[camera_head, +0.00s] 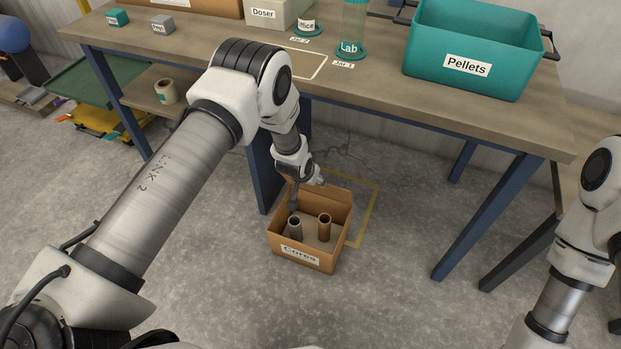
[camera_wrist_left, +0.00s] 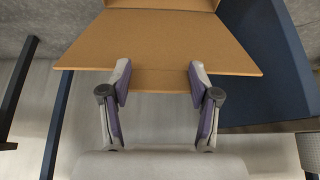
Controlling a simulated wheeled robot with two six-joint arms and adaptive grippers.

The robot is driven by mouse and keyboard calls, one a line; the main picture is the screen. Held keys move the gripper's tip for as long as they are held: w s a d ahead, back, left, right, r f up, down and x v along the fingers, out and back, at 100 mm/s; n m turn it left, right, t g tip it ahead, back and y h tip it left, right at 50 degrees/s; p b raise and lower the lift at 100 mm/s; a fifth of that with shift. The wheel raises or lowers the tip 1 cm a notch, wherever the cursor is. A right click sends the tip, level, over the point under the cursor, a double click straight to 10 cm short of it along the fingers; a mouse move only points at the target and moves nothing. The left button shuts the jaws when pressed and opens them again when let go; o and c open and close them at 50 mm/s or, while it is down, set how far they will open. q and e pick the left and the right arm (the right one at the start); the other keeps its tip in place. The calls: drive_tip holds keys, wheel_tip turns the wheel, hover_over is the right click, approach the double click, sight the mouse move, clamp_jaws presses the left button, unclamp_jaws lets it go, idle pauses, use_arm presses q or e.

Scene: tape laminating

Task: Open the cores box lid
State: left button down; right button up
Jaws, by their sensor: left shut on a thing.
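The cores box (camera_head: 308,257) is a brown cardboard box labelled "Cores" on the floor in the head view. Its top stands open, and a grey tube (camera_head: 295,228) and a brown tube (camera_head: 324,227) stand upright inside. Its lid (camera_wrist_left: 165,40) fills the upper middle of the left wrist view as a flat brown panel with a narrower tab. My left gripper (camera_wrist_left: 159,82) is shut on the lid, its fingers at the two sides of the tab. In the head view my left gripper (camera_head: 293,190) is at the box's back left, its fingertips partly hidden. My right gripper is out of view.
The workbench (camera_head: 390,108) stands above and behind the box, with blue legs close by. On it are a teal Pellets bin (camera_head: 440,45) and a Lab jar (camera_head: 350,30). A yellow floor outline (camera_head: 368,210) lies beside the box. The floor in front is clear.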

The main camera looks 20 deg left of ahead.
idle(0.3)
use_arm(q)
drive_tip(key=shift+c, duration=1.2)
unclamp_jaws()
drive_tip(key=shift+r, duration=0.15)
drive_tip(key=v, duration=1.1)
drive_tip(key=shift+s+r, duration=0.3)
